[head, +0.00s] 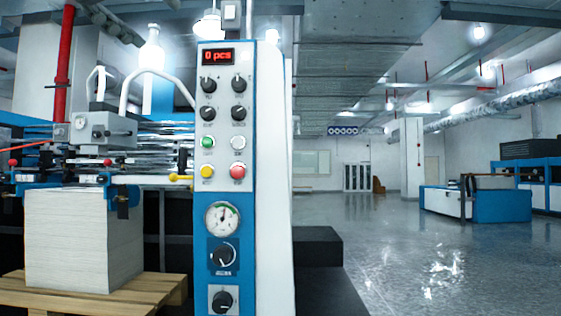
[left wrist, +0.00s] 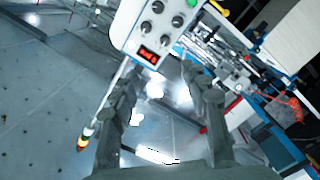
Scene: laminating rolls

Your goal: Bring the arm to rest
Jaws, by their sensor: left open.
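My left gripper (left wrist: 158,80) shows in the left wrist view as two dark grey fingers standing apart, with nothing held between them. Beyond the fingertips is the white control panel (left wrist: 130,30), tilted and upside down in that view, with its red display, knobs and a green button. In the head view the same panel (head: 225,130) stands upright left of the middle, its display reading "0 pcs". No gripper of mine shows in the head view. My right gripper is in neither view.
Left of the panel, a tall white paper stack (head: 83,240) stands on a wooden pallet (head: 165,292) under machine parts. A black block (head: 316,247) is right of the panel. The shiny floor (head: 425,260) is open toward a blue machine (head: 475,204). A thin pole with an orange tip (left wrist: 84,142) shows in the wrist view.

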